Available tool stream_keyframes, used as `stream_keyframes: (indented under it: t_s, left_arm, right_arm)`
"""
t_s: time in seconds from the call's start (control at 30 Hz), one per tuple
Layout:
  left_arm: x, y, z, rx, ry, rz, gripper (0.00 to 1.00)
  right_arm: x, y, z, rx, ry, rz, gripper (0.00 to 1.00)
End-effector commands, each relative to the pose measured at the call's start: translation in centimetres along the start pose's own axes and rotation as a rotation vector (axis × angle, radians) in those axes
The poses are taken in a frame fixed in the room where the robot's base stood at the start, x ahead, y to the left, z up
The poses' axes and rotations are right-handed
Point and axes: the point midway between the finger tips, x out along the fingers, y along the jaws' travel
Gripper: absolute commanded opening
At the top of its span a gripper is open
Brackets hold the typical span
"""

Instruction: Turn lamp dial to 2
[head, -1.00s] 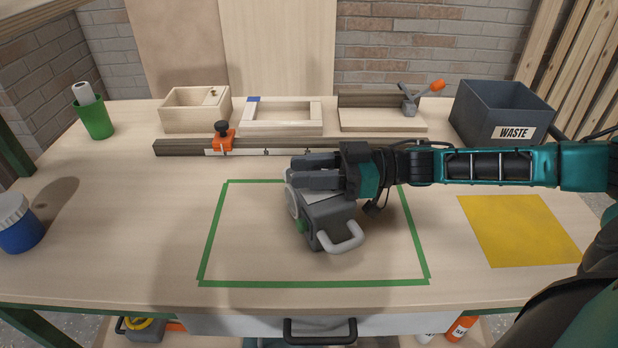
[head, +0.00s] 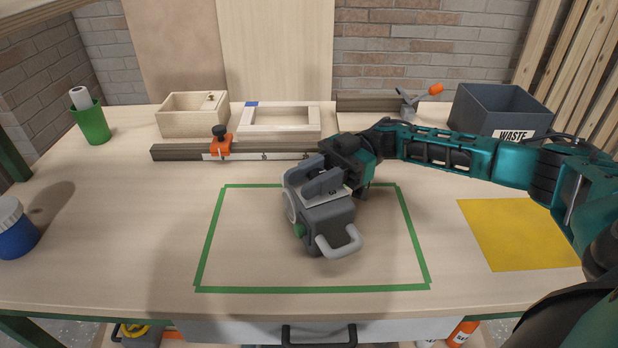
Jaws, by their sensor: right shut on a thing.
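The lamp (head: 328,225) is a dark grey box with a light handle at its front right and a pale round face on its left side. It stands inside the green taped rectangle on the bench. My right gripper (head: 318,183) is over the top of the lamp, its fingers shut on the lamp's dial. The fingers cover the dial, so its setting cannot be read. A pale plate shows on the lamp's top beside the fingers. My left gripper is not in view.
Green tape (head: 208,240) frames the lamp. A yellow sheet (head: 515,235) lies at right. A rail with an orange stop (head: 220,143), wooden boxes (head: 192,118) and a grey waste bin (head: 497,108) stand behind. A blue jar (head: 17,232) is at left. The bench left of the tape is mostly clear.

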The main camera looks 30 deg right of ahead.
Motion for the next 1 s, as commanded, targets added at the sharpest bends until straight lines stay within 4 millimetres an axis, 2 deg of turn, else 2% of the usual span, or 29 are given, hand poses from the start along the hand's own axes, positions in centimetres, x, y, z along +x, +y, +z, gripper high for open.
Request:
stream_keyframes:
  t_s: [0.37,0.4,0.6,0.87,1.0]
  left_arm:
    - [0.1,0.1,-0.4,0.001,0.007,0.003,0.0]
    - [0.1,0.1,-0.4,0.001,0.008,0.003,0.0]
    - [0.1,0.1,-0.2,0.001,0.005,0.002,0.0]
    - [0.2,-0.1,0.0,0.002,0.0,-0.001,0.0]
    - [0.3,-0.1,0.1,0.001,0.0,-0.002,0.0]
  right_arm:
    - [0.0,0.0,-0.1,-0.002,0.001,-0.004,0.03]
    - [0.0,0.0,-0.1,-0.002,0.001,-0.004,0.35]
    - [0.0,0.0,-0.1,-0.002,0.001,-0.004,0.54]
    - [-0.1,0.0,0.0,-0.001,0.0,-0.003,0.55]
    - [-1.1,0.1,0.0,-0.001,-0.001,-0.001,0.55]
